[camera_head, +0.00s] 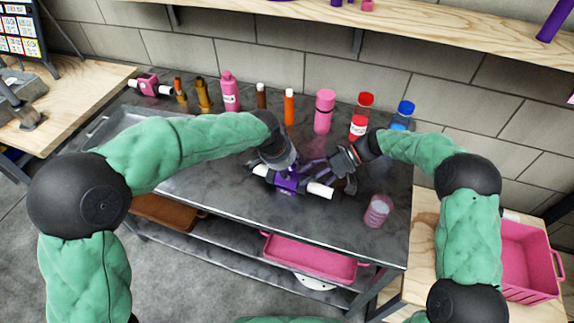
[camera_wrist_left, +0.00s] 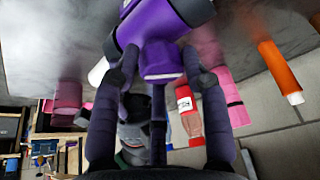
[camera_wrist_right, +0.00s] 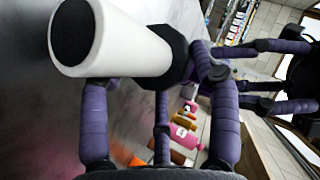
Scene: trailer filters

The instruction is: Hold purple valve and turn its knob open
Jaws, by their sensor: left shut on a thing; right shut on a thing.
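The purple valve (camera_head: 287,183) lies on the dark metal table, with a white pipe end (camera_head: 320,190) on its right. My left gripper (camera_head: 282,168) comes down on the valve's middle from above. In the left wrist view its fingers close around a blocky purple part (camera_wrist_left: 162,62) that looks like the knob. My right gripper (camera_head: 325,175) is at the valve's right side. In the right wrist view its fingers are close against the dark collar behind the white pipe end (camera_wrist_right: 125,42). The exact finger contacts are partly hidden, and I cannot tell the knob's angle.
Behind the valve stand several bottles, among them a pink bottle (camera_head: 324,112), a red-capped bottle (camera_head: 361,115) and a blue-capped bottle (camera_head: 403,115). A pink cup (camera_head: 378,211) stands right of the valve. A pink-and-white valve (camera_head: 148,85) lies far left. The table front is clear.

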